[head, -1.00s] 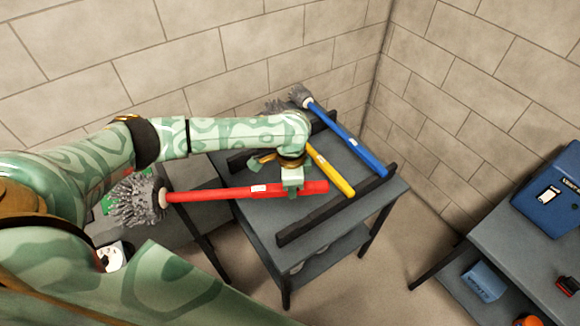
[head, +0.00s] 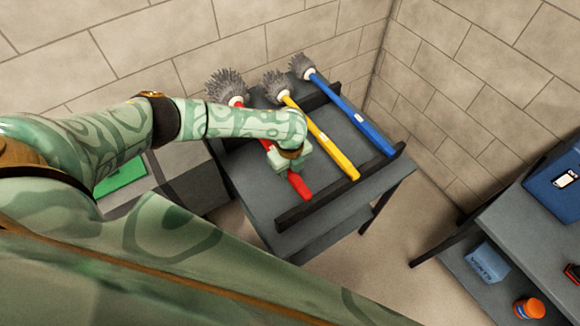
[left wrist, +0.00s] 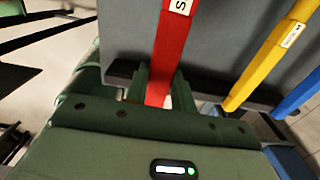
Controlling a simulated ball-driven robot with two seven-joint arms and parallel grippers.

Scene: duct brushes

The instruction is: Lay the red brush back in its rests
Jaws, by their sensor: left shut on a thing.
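The red brush (head: 301,186) points away from me over the left part of the grey table (head: 245,205), its grey bristle head (head: 226,86) at the back. It lies roughly parallel to the yellow brush (head: 322,140). My left gripper (head: 286,163) is shut on its handle. In the left wrist view the red handle (left wrist: 172,40) runs between the fingers. The rests are a front black rail (head: 340,187) and a back black rail (head: 322,98). The handle's end shows just short of the front rail; I cannot tell its height. My right gripper is not in view.
The blue brush (head: 350,115) lies across the rails right of the yellow one. Stone walls (head: 300,30) stand behind and to the right. A second table (head: 500,255) at right holds a blue case (head: 550,195). A green panel (head: 120,172) lies at left.

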